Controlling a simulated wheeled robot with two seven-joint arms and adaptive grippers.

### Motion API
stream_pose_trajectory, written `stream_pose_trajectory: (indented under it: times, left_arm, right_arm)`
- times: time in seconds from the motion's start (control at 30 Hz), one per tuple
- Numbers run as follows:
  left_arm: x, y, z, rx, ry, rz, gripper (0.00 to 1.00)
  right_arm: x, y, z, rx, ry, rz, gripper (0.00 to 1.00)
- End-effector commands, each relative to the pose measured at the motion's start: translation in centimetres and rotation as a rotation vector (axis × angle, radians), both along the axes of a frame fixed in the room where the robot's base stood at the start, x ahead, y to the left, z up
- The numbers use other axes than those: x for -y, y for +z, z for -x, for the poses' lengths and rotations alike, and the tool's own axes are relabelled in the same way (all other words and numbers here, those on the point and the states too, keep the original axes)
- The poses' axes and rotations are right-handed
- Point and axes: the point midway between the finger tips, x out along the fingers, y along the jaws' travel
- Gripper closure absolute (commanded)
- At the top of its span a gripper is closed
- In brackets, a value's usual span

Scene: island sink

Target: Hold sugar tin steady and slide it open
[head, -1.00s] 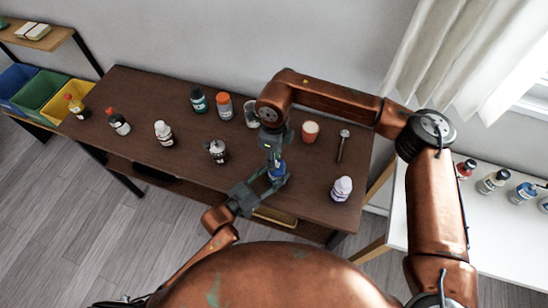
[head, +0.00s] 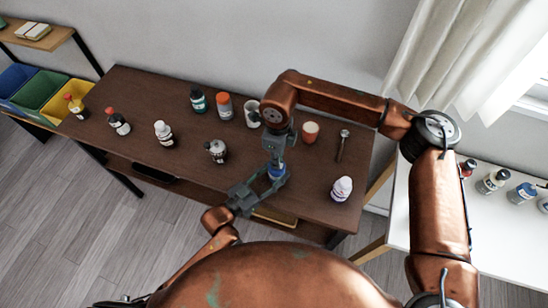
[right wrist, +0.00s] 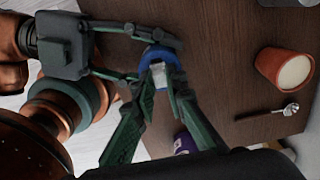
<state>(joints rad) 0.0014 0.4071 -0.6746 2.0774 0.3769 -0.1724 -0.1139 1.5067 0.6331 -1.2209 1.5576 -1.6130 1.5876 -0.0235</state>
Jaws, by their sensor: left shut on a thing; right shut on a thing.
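The sugar tin is a small blue thing with a pale top part (right wrist: 158,68). It stands near the front edge of the dark brown table, and in the head view its blue side (head: 277,172) shows only in part between my grippers. My left gripper (head: 276,181) reaches in from the lower left and is shut around the tin's blue body; its two fingers (right wrist: 158,60) also show in the right wrist view. My right gripper (head: 275,163) points down from above and is shut on the tin's pale top. The fingers hide much of the tin, and I cannot tell how far it is open.
A white bottle (head: 342,189) stands at the right front. A pale mug (head: 252,113), a kettle-like pot (head: 216,151) and several bottles stand left and behind.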

Motion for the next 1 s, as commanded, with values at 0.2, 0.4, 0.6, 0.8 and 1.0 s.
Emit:
stream_pose_trajectory:
  times: [0.2,0.4,0.6,0.8,1.0]
  left_arm:
    - [0.0,-0.1,0.0,-0.001,0.000,-0.001,0.87]
    - [0.0,-0.1,0.0,-0.001,0.000,-0.001,0.87]
    - [0.0,-0.1,0.0,-0.001,0.000,-0.001,0.87]
    - [0.0,-0.1,0.0,-0.001,0.000,-0.001,0.87]
    - [0.0,-0.1,0.0,-0.001,0.000,-0.001,0.87]
  right_arm:
    - [0.6,0.0,0.2,0.001,-0.001,0.000,1.00]
    - [0.6,0.0,0.2,0.001,-0.001,0.000,0.80]
    - [0.6,0.0,0.2,0.001,-0.001,0.000,0.70]
    - [0.6,0.0,0.2,0.001,-0.001,0.000,0.70]
    - [0.6,1.8,0.1,0.003,-0.001,-0.001,0.70]
